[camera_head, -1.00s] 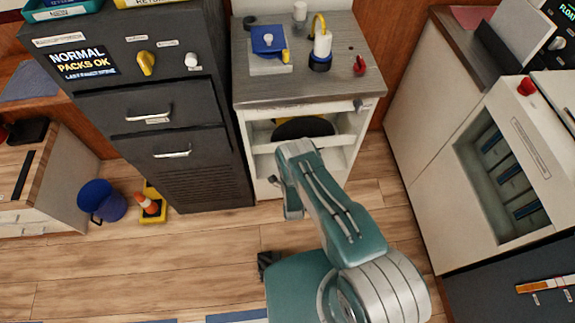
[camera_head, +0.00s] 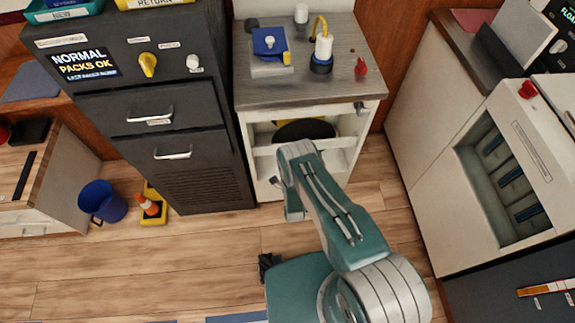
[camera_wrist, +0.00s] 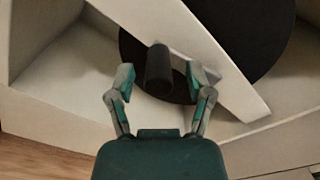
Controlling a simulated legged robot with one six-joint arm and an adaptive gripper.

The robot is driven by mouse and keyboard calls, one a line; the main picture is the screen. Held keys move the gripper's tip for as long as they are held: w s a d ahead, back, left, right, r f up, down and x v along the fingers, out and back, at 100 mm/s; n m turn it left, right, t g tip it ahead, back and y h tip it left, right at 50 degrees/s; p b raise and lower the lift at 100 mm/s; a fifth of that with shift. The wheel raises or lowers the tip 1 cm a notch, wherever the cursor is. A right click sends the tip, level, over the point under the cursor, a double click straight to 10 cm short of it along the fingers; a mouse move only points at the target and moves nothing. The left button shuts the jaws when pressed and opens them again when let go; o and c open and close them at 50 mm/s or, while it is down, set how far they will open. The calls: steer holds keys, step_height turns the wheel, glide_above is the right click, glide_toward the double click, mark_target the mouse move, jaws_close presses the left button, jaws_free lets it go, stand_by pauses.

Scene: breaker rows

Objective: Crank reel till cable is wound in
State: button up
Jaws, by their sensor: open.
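The reel (camera_head: 303,131) is a black disc inside the white cabinet's upper opening, with some yellow behind it. In the wrist view the black disc (camera_wrist: 265,30) fills the upper middle and right. A dark cylindrical crank handle (camera_wrist: 158,70) sticks out toward me. My gripper (camera_wrist: 160,80) is open, with one finger on each side of the handle and gaps visible on both sides. In the head view my arm hides the gripper and handle. I cannot identify the cable.
A pale crossbar (camera_wrist: 215,65) runs diagonally beside the handle, close to the right finger. The white cabinet (camera_head: 262,177) has a grey top holding several small items. A dark cabinet (camera_head: 215,145) stands at left.

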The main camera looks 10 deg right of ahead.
steer(key=s, duration=1.2)
steer(key=shift+f, duration=0.1)
